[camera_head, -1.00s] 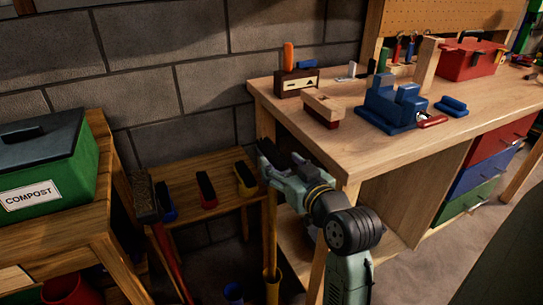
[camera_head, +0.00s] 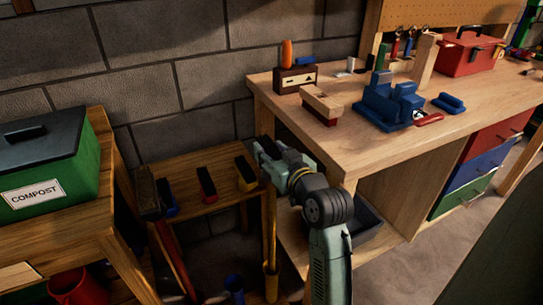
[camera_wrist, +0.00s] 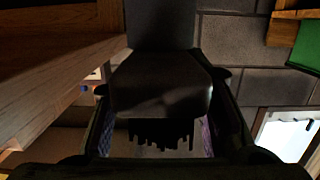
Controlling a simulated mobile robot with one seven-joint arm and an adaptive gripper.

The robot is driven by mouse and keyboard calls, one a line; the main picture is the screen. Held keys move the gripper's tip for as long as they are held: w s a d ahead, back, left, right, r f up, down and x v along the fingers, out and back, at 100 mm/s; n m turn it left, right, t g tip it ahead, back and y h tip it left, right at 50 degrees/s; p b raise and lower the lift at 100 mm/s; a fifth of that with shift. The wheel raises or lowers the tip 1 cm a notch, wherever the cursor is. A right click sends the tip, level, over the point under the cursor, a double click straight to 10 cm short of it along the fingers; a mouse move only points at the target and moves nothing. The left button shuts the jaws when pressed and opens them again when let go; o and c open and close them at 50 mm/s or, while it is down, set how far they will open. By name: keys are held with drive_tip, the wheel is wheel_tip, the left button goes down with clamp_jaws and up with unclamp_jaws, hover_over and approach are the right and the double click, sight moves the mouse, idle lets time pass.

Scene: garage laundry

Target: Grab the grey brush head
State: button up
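The brush head at my gripper (camera_head: 266,153) is dark and mostly hidden in the head view; only a black strip shows at the fingertips. In the wrist view a dark block with a jagged, bristle-like edge, which looks like the brush head (camera_wrist: 160,95), lies between my two fingers. The picture is too dark to show whether the fingers press on it. My gripper is at the right end of the low wooden shelf (camera_head: 215,207), beside the workbench corner.
The workbench (camera_head: 360,150) is close on the right. A yellow pole (camera_head: 270,225) stands below my gripper. A green compost bin (camera_head: 60,170) is left.

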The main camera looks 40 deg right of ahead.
drive_tip(key=c, duration=0.8)
